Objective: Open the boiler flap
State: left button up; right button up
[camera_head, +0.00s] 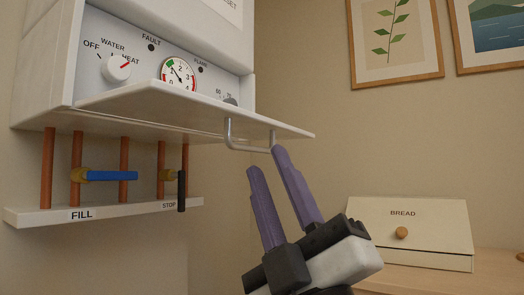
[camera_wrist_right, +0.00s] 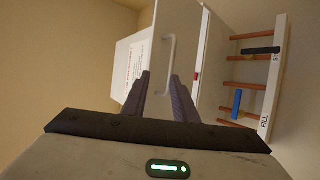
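The boiler flap (camera_head: 190,100) is a white panel that sticks out nearly level from the boiler's lower front, with the control panel above it exposed. Its grey bar handle (camera_head: 249,149) hangs beneath the outer end. In the right wrist view the flap (camera_wrist_right: 183,35) stands ahead with the handle (camera_wrist_right: 167,65) on its face. My right gripper (camera_head: 264,162) is just below the handle, its purple fingers apart and empty. One fingertip overlaps the handle's right end in the head view; I cannot tell whether they touch. My left gripper is not in view.
The control panel has a knob (camera_head: 117,68) and a gauge (camera_head: 179,73). Below the boiler are copper pipes (camera_head: 47,170), a blue lever (camera_head: 112,176), a black lever (camera_head: 181,190) and a labelled white strip (camera_head: 130,209). A bread box (camera_head: 430,235) stands on the counter (camera_head: 497,275) at right.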

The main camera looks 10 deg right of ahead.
jog(key=shift+s+d+f, duration=0.1)
jog(key=shift+s+f, duration=0.3)
jog(key=shift+f, duration=0.15)
